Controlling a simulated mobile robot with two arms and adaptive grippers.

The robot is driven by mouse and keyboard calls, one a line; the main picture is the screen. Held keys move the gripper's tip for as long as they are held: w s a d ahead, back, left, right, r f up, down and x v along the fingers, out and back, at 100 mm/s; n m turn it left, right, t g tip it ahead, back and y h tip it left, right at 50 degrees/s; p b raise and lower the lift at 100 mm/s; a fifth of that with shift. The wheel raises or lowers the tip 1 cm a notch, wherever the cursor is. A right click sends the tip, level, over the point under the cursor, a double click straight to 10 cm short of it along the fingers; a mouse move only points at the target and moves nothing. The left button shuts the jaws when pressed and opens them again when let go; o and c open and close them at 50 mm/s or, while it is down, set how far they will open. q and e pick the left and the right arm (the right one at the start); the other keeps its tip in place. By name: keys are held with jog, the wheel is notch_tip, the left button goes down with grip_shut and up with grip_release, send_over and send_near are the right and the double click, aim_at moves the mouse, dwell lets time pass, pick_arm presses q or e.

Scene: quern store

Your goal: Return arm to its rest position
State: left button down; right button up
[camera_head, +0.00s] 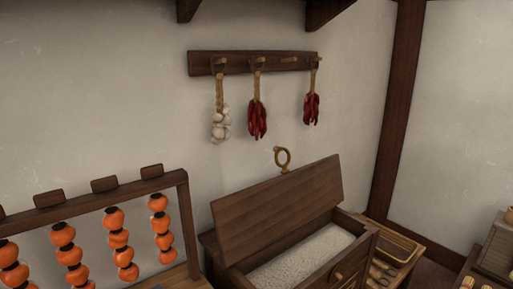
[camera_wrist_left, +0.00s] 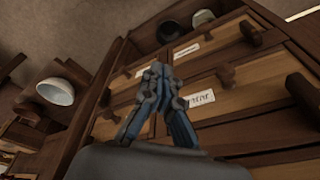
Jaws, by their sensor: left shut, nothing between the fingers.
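My left gripper (camera_wrist_left: 157,75) shows in the left wrist view. Its blue-grey fingers meet at the tips with nothing between them. In that view it points toward a wooden cabinet (camera_wrist_left: 225,80) with drawers, white labels and dark handles. I cannot tell whether the fingertips touch the cabinet. Neither gripper and neither arm shows in the head view. My right gripper is in neither view.
An open wooden chest (camera_head: 345,270) holds pale grain, its lid (camera_head: 280,205) raised. A rack (camera_head: 185,215) with strings of orange fruit stands left. A peg rail (camera_head: 235,63) holds garlic and chillies. A white bowl (camera_wrist_left: 55,92) sits left in the wrist view.

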pick_arm(q)
jog(key=s+a+f+g+b, duration=0.1)
jog(key=s+a+f+b, duration=0.1)
jog(key=s+f, duration=1.5)
notch_tip(320, 180, down, 4)
jog(key=shift+s+a+r+b, duration=0.1)
jog(key=shift+s+a+b, duration=0.2)
jog(key=shift+a, duration=0.25)
